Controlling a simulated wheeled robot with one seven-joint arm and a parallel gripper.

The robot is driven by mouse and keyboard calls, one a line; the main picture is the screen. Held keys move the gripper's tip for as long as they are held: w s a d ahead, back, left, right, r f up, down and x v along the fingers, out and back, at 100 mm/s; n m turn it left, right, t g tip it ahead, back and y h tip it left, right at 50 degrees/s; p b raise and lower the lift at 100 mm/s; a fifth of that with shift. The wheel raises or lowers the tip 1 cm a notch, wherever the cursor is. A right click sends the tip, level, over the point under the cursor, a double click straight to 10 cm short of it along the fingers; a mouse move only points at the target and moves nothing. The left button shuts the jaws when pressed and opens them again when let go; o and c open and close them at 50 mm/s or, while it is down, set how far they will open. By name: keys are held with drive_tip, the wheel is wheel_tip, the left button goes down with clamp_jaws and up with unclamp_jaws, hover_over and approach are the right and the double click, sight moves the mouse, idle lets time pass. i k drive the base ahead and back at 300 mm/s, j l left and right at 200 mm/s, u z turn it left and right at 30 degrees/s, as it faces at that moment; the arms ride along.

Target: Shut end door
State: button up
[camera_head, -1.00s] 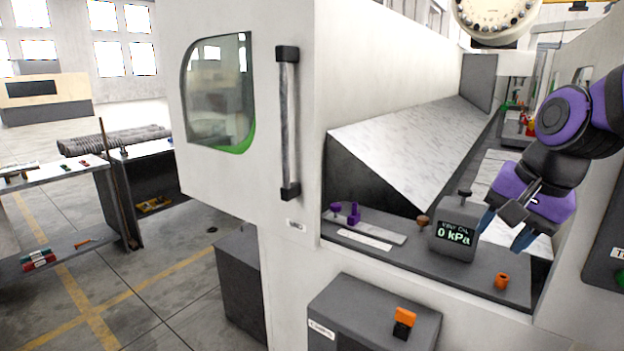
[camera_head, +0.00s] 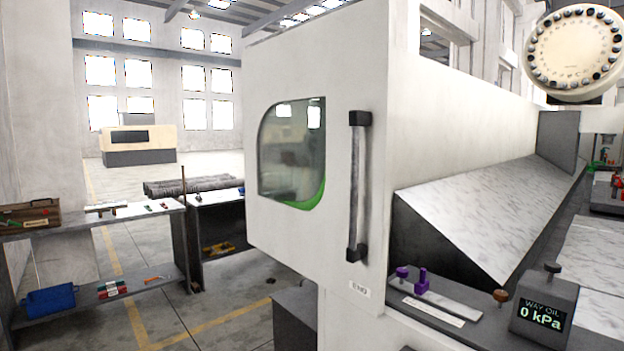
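The end door (camera_head: 338,200) is a white machine panel with a rounded window, green at its lower edge. A dark-ended vertical bar handle (camera_head: 358,186) is mounted near its right edge. The door stands out to the left of the machine opening, and the sloped metal cover (camera_head: 480,205) inside shows to the right of it. My gripper is not in view, so its state and its distance from the handle are hidden.
A way oil gauge box (camera_head: 543,306) reading 0 kPa and purple parts (camera_head: 421,281) sit on the ledge at the lower right. Shelves (camera_head: 100,290) with a blue bin (camera_head: 48,301) stand at the left. Open floor (camera_head: 225,312) lies between the shelves and the machine.

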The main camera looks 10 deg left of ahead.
sight(318, 91)
drive_tip(key=i+j+u, duration=0.1)
drive_tip(key=u, duration=0.3)
drive_tip(key=i+j+u, duration=0.1)
drive_tip(key=u, duration=0.25)
drive_tip(key=i+j+u, duration=0.15)
drive_tip(key=u, duration=0.25)
drive_tip(key=i+j+u, duration=0.15)
drive_tip(key=i, duration=0.4)
drive_tip(key=i+j+u, duration=0.2)
drive_tip(key=i, duration=0.35)
drive_tip(key=i+j+u, duration=0.15)
drive_tip(key=i, duration=0.45)
